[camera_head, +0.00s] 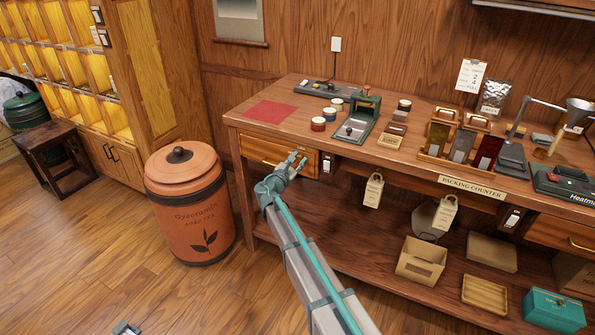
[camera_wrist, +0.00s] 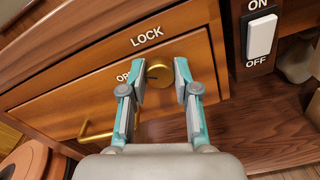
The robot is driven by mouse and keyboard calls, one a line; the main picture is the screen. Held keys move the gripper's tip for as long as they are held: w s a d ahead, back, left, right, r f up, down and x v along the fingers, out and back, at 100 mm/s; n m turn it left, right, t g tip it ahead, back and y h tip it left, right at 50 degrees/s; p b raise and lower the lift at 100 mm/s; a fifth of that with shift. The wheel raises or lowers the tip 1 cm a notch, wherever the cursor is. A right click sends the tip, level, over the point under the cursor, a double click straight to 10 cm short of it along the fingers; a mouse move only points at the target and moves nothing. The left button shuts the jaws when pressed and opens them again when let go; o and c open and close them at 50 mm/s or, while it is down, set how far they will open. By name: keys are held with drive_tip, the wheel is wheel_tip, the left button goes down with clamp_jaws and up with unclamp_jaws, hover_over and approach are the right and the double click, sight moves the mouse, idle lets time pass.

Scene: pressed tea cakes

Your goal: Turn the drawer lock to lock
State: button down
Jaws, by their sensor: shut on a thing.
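The drawer lock (camera_wrist: 159,77) is a round brass knob on the wooden drawer front (camera_wrist: 62,104). The word LOCK is printed above it; a label starting "OP" at its left is partly hidden by a finger. My gripper (camera_wrist: 159,69) has its teal fingertips on either side of the knob and is shut on it. The exact direction of the knob's dark mark is hard to tell. In the head view, my gripper (camera_head: 297,161) is at the right end of the closed drawer (camera_head: 262,150), and the lock is hidden there.
A brass drawer handle (camera_wrist: 97,133) is at the lower left. A white ON/OFF switch (camera_wrist: 262,37) is close at the right. An orange canister (camera_head: 188,205) stands left of the packing counter (camera_head: 236,117). The lower shelf (camera_head: 330,215) is open below.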

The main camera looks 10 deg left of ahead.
drive_tip(key=m+b, duration=0.3)
drive_tip(key=b, duration=0.2)
drive_tip(key=shift+f+m, duration=0.35)
drive_tip(key=shift+m, duration=0.05)
drive_tip(key=m+b, duration=0.3)
drive_tip(key=b, duration=0.2)
drive_tip(key=shift+m, duration=0.3)
drive_tip(key=m+b, duration=0.3)
drive_tip(key=b, duration=0.1)
drive_tip(key=shift+r, duration=0.2)
drive_tip(key=shift+r+m+b, duration=0.1)
drive_tip(key=shift+m+b, duration=0.4)
drive_tip(key=shift+b, duration=0.05)
drive_tip(key=shift+r, duration=0.1)
drive_tip(key=c, duration=0.8)
unclamp_jaws()
drive_tip(key=shift+c, duration=0.2)
drive_tip(key=shift+s, duration=0.1)
